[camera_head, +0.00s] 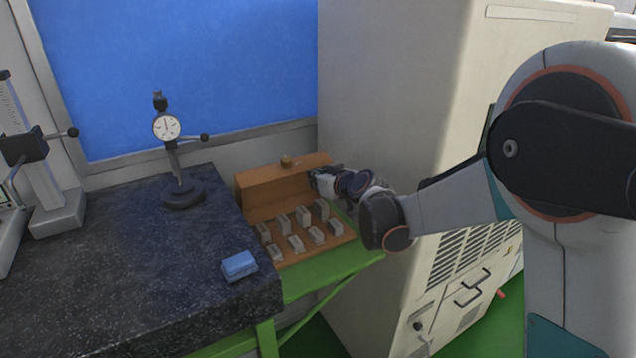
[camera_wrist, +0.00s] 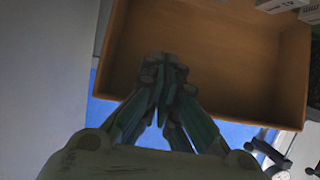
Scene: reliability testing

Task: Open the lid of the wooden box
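The wooden box (camera_head: 290,259) sits on the green-edged stand beside the dark stone table, its lower part exposed with several small grey blocks in it. Its lid (camera_head: 272,194) stands raised along the back, with a round knob (camera_head: 286,160) on its top side. My gripper (camera_head: 317,180) is at the right end of the lid. In the wrist view, the lid's hollow inner side (camera_wrist: 215,50) fills the middle, and my gripper's fingertips (camera_wrist: 165,72) are drawn together in front of it, with nothing seen between them. Whether they touch the lid cannot be told.
A blue block (camera_head: 239,265) lies near the stone table's (camera_head: 120,290) right edge. A dial gauge on a stand (camera_head: 170,150) is behind it, and a measuring stand (camera_head: 45,170) is at far left. A large beige cabinet (camera_head: 400,80) stands close at the box's right.

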